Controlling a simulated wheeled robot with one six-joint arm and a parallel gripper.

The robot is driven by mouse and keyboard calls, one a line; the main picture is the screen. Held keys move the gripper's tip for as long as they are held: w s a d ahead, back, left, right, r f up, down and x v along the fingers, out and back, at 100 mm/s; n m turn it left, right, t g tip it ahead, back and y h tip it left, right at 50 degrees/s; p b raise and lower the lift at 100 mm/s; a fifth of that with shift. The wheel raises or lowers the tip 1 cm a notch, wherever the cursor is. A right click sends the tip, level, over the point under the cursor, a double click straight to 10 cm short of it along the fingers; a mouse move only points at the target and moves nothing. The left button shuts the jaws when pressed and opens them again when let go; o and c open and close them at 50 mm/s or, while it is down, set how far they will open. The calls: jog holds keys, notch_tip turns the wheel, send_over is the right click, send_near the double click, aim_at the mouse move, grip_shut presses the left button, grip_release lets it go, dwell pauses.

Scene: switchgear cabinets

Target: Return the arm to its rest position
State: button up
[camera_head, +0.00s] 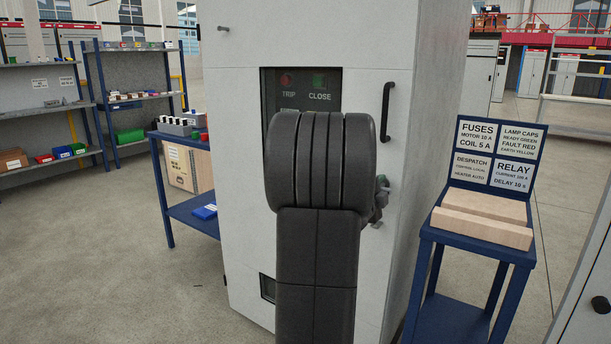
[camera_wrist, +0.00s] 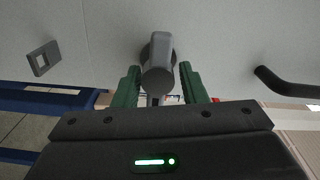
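The light grey cabinet (camera_head: 235,150) stands in front of me in the head view, with a TRIP and CLOSE panel (camera_head: 303,90) and a black pull handle (camera_head: 386,112). Gaps show between the handle and both fingers. A grey part (camera_head: 380,198) shows at the arm's right edge; I cannot tell what it is.
A blue stand (camera_head: 470,250) with a label board (camera_head: 497,155) is close on the right. A blue table (camera_head: 195,213) stands left of the cabinet, with shelves (camera_head: 140,97) farther back. A black bar handle (camera_wrist: 285,85) is at the right in the wrist view. Open floor lies at left.

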jog(key=n+p, duration=0.2)
jog(key=shift+r+n, duration=0.25)
jog(key=shift+n, duration=0.15)
jog(key=shift+f+n+p, duration=0.15)
jog(key=shift+n+p, duration=0.75)
jog(key=shift+p, duration=0.15)
jog(key=shift+a, duration=0.1)
